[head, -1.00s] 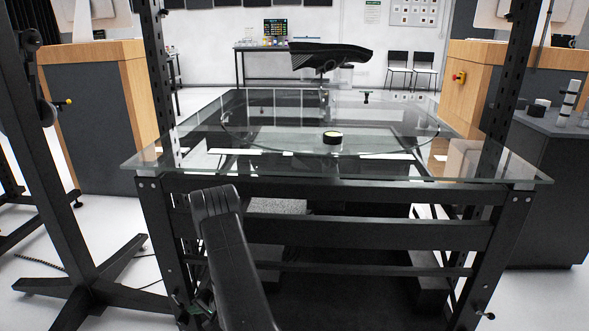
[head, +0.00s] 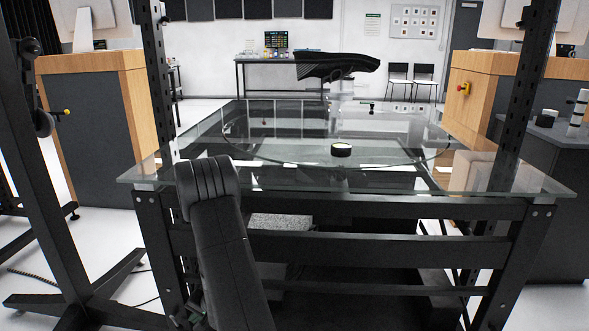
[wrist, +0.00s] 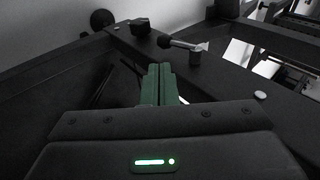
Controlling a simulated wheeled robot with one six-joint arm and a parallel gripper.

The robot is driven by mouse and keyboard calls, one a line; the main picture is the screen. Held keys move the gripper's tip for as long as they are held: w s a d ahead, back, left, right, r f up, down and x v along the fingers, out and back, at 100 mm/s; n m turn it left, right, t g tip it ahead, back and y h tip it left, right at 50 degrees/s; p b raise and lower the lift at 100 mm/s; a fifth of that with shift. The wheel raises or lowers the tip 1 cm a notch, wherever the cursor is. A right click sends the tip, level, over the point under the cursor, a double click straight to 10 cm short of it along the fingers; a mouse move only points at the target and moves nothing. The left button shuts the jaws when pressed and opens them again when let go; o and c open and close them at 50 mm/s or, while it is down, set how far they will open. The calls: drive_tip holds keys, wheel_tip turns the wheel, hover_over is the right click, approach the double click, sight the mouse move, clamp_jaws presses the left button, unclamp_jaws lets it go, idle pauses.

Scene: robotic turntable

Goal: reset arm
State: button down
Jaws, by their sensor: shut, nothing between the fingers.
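My gripper (wrist: 159,84) shows in the wrist view with its two green fingers together and nothing between them. Dark frame beams and a black knob lie beyond the fingertips. In the head view my black arm rises at the lower left of centre, in front of the near edge of the glass-topped table (head: 480,190). The gripper is mostly hidden in the head view, low at the left beside the table's front leg. A small round black object with a pale top (head: 341,150) sits on the round turntable (head: 270,157) of the glass top.
A dark upright stand (head: 50,170) with splayed feet is close at the left. Dark uprights rise at both sides of the table. Wood-edged cabinets (head: 120,110) stand left and right. A black curved panel (head: 338,66) is behind the table.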

drive_tip(key=p+v, duration=0.5)
drive_tip(key=v, duration=0.6)
drive_tip(key=shift+d+r+p, duration=0.15)
drive_tip(key=shift+r+p, duration=0.1)
drive_tip(key=shift+p, duration=0.05)
drive_tip(key=shift+s, duration=0.1)
